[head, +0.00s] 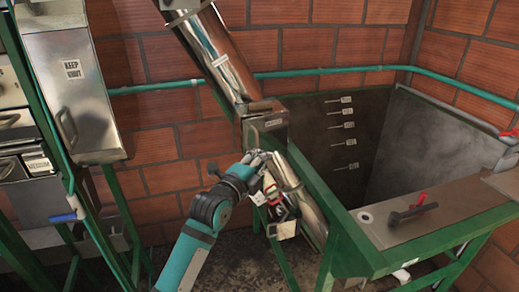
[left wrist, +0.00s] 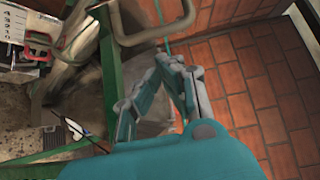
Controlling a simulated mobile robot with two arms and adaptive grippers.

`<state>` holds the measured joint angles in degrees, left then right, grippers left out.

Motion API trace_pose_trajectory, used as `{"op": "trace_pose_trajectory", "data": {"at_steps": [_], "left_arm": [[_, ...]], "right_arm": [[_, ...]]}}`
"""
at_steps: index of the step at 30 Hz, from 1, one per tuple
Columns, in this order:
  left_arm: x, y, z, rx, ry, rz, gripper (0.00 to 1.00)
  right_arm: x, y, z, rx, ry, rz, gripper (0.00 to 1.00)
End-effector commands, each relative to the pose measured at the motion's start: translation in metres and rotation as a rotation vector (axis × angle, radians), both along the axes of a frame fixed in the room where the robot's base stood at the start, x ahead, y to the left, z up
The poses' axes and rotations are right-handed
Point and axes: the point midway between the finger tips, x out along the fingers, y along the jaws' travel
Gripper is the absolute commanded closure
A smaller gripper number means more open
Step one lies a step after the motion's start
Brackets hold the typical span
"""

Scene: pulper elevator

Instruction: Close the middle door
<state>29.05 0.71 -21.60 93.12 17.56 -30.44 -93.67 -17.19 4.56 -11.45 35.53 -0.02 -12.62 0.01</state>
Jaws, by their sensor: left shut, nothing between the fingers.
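A slanted metal elevator tube (head: 222,55) runs down the middle of the head view to a metal box (head: 268,128) with a small label on its front. This box may be the middle door; I cannot tell for sure. My left gripper (head: 257,158) is just below the box, and contact cannot be told. In the left wrist view the gripper's fingertips (left wrist: 170,58) meet, with nothing between them. A curved grey metal bar (left wrist: 150,38) shows close beyond them. My right gripper is not in view.
A metal panel marked KEEP SHUT (head: 72,95) with a handle is at left. A teal pipe (head: 325,72) runs along the brick wall (head: 285,45). Red-and-black parts (head: 272,197) are below the gripper.

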Motion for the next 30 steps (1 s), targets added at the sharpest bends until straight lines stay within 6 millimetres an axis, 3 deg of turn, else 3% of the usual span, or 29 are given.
{"op": "trace_pose_trajectory", "data": {"at_steps": [6, 18, 30], "left_arm": [[0.016, 0.005, 0.001, 0.000, -0.001, -0.001, 1.00], [0.018, 0.006, -0.001, 0.001, -0.003, -0.003, 1.00], [0.033, 0.026, -0.006, 0.008, -0.005, -0.107, 1.00]], "right_arm": [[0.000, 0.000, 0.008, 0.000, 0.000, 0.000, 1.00], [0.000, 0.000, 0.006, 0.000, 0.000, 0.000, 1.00], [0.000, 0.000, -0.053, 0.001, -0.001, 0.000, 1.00]]}}
